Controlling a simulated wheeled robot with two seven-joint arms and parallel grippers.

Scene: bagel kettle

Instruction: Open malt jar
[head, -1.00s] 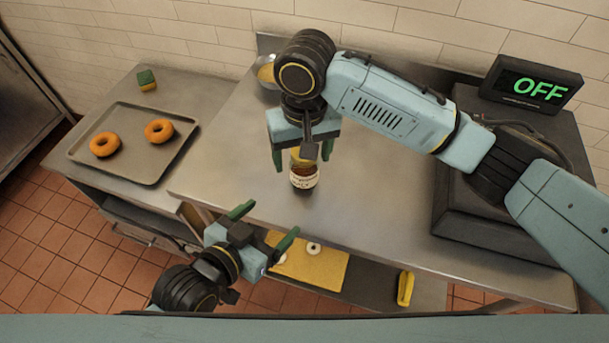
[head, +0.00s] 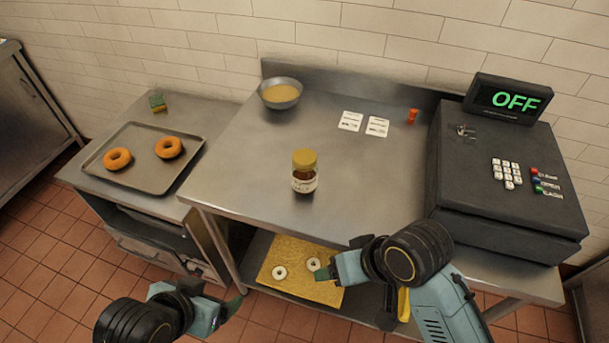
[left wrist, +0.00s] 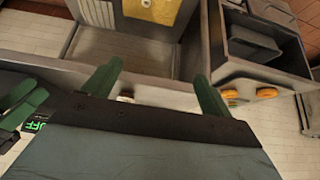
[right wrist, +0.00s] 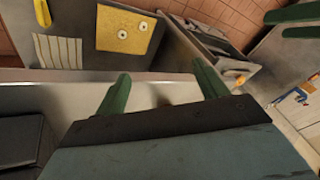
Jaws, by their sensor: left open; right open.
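The malt jar (head: 305,182) stands upright on the steel counter (head: 240,168), brown with a pale label. Its yellow lid (head: 305,159) sits on top; I cannot tell whether it is loose. My left gripper (head: 222,300) is at the lower left, in front of the counter and apart from the jar. Its open, empty fingers show in the left wrist view (left wrist: 155,88). My right gripper (head: 325,272) is in front of the counter's near edge, below the jar in the picture. Its open, empty fingers show in the right wrist view (right wrist: 162,88).
A cash register (head: 507,185) fills the right. A tray (head: 142,158) with two bagels is at left. A yellow board (head: 300,272) lies on the lower shelf.

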